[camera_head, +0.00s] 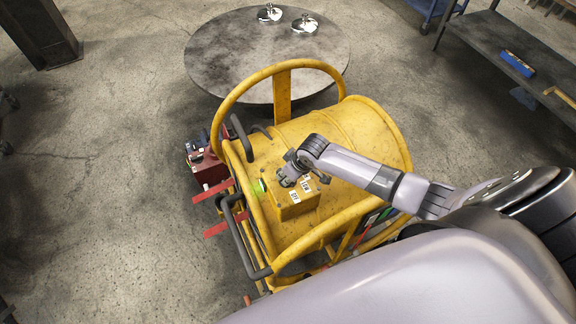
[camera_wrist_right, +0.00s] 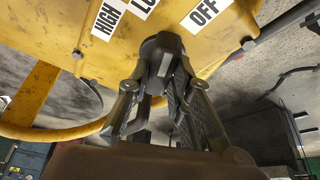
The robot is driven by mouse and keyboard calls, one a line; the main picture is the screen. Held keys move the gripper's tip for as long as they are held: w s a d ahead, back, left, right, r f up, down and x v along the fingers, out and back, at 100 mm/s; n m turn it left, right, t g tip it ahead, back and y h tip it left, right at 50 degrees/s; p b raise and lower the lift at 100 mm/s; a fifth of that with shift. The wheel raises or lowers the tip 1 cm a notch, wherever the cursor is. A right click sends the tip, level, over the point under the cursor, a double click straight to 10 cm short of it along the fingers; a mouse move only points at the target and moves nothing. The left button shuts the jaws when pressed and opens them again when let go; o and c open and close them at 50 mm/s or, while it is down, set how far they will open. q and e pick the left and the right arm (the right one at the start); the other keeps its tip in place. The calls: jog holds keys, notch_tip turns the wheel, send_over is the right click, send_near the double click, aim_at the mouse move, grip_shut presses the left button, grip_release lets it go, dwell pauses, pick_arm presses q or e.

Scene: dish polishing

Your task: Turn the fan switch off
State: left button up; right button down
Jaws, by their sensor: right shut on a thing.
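The large yellow drum fan (camera_head: 350,130) stands in its tubular frame in the middle of the head view. A yellow control box (camera_head: 290,208) with white labels sits on its side. In the right wrist view, the box face (camera_wrist_right: 60,45) carries labels reading HIGH, a partly hidden one starting LO, and OFF. The black fan switch knob (camera_wrist_right: 163,48) sits among these labels, with a pale mark on it. My right gripper (camera_head: 286,180) is at the box, its two fingers (camera_wrist_right: 163,88) shut on either side of the knob. My left gripper is not in view.
A round table (camera_head: 225,60) with shiny metal pieces (camera_head: 304,24) stands behind the fan. A dark red object (camera_head: 205,168) is beside the frame's left side. A workbench (camera_head: 490,40) holds a blue item (camera_head: 517,63) at upper right. The concrete floor at left is mostly clear.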

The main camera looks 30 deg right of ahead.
jog(key=m+p, duration=0.1)
jog(key=m+h+p, duration=0.1)
jog(key=m, duration=0.1)
jog(key=shift+a+r+p, duration=0.15)
jog(key=shift+r+p, duration=0.05)
jog(key=shift+p, duration=0.2)
jog(key=shift+f+m+h+p, duration=0.1)
jog(key=shift+m+h+p, duration=0.35)
jog(key=shift+m, duration=0.35)
jog(key=c, duration=1.4)
grip_release()
jog(key=shift+c, duration=0.2)
jog(key=v, duration=1.2)
jog(key=shift+f, duration=0.1)
